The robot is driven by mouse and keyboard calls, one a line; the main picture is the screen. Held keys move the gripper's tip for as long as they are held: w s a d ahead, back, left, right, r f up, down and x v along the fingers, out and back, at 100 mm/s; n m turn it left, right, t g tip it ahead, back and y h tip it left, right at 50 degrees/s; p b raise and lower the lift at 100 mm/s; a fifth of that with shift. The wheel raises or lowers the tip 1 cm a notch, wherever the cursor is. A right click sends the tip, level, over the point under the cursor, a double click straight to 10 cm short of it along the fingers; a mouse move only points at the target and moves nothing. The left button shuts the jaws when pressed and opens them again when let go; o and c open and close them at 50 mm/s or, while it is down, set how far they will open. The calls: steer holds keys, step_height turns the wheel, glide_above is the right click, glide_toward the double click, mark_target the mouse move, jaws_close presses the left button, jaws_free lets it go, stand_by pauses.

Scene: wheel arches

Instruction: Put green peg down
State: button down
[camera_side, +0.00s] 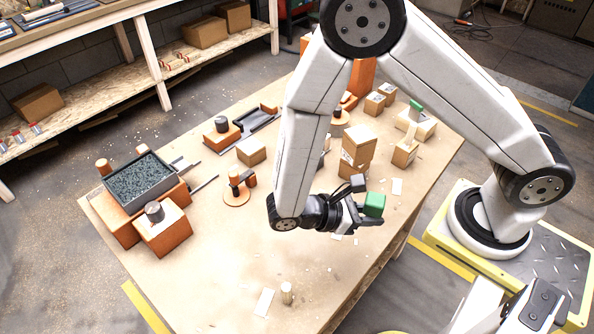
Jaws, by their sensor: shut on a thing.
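The green peg (375,204) is a bright green block at the end of my gripper (368,212). My gripper is shut on it, with the dark fingers pointing right. The peg appears to be held above the right side of the wooden table (215,270). The picture does not show clearly how high it is. Part of the peg is hidden by the fingers. Another small green piece (416,104) sits on a pale block (420,125) farther back.
Cardboard boxes (357,147) stand just behind my gripper. A tray of dark granules (140,183) on orange blocks is at the left. A small upright cylinder (287,292) and a white slip (264,302) are near the front. The front middle is mostly clear.

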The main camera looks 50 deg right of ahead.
steer(key=w+a+n+t+h, duration=0.1)
steer(key=w+a+n+t, duration=0.4)
steer(key=w+n+t, duration=0.6)
steer(key=n+t, duration=0.2)
steer(key=t, duration=0.2)
steer(key=shift+w+r, duration=0.2)
steer(key=shift+r, duration=0.2)
steer(key=shift+w, duration=0.1)
glide_above(255, 218)
steer(key=shift+s+f, duration=0.2)
steer(key=shift+f, duration=4.45)
steer(key=shift+w+f, duration=0.25)
steer(key=shift+f, duration=1.6)
